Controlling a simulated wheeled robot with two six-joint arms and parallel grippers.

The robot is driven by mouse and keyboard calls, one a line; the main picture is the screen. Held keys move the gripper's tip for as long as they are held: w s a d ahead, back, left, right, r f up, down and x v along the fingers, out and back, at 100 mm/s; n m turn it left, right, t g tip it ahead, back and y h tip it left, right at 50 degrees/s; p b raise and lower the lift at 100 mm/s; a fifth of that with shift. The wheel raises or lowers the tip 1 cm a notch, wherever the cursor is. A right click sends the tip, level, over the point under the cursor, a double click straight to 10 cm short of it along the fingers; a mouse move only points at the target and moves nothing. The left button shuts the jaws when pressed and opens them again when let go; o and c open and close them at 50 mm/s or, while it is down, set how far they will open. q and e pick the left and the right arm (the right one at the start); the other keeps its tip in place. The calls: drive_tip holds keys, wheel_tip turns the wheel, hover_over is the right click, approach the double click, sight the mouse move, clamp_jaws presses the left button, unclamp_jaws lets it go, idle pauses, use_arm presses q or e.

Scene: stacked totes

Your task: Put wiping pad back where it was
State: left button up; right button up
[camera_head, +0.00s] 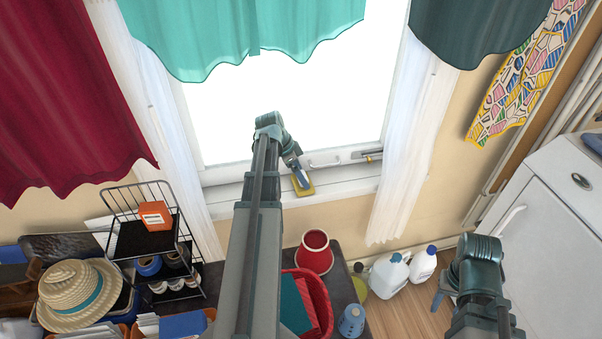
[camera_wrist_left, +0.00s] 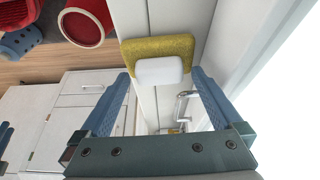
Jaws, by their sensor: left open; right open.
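The wiping pad is a yellow pad (camera_head: 305,190) with a white block on top; it also shows in the left wrist view (camera_wrist_left: 183,45). It appears to rest on the white window sill (camera_head: 340,183). My left gripper (camera_head: 297,172) is at the pad, open, its two blue fingers on either side of the white block in the left wrist view. I cannot tell whether the fingers touch it. My right gripper (camera_head: 439,292) is low at the right, away from the pad, open and empty.
Teal curtains (camera_head: 240,35) hang above the window. Below are a red pot (camera_head: 315,252), a red basket (camera_head: 322,300), white jugs (camera_head: 388,275) and a black wire rack (camera_head: 125,205) with an orange box. A white cabinet (camera_head: 555,230) stands at the right.

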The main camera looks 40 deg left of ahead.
use_arm(q)
drive_tip(key=p+v, duration=1.2)
drive_tip(key=v, duration=0.1)
drive_tip(key=shift+r, duration=0.3)
drive_tip(key=shift+s+d, duration=0.1)
drive_tip(key=w+d+f+n+g, duration=0.1)
drive_tip(key=d+g, duration=0.2)
drive_tip(key=d, duration=2.1)
drive_tip(key=s+d+n+y, duration=0.1)
drive_tip(key=s+d, duration=0.3)
drive_tip(key=d, duration=0.6)
drive_tip(key=s+d+n+y, duration=0.1)
drive_tip(key=s+d+y, duration=0.2)
drive_tip(key=d, duration=0.7)
drive_tip(key=shift+s+f+g, duration=0.3)
drive_tip(key=shift+s+g, duration=0.1)
drive_tip(key=shift+s, duration=0.7)
drive_tip(key=shift+d, duration=0.1)
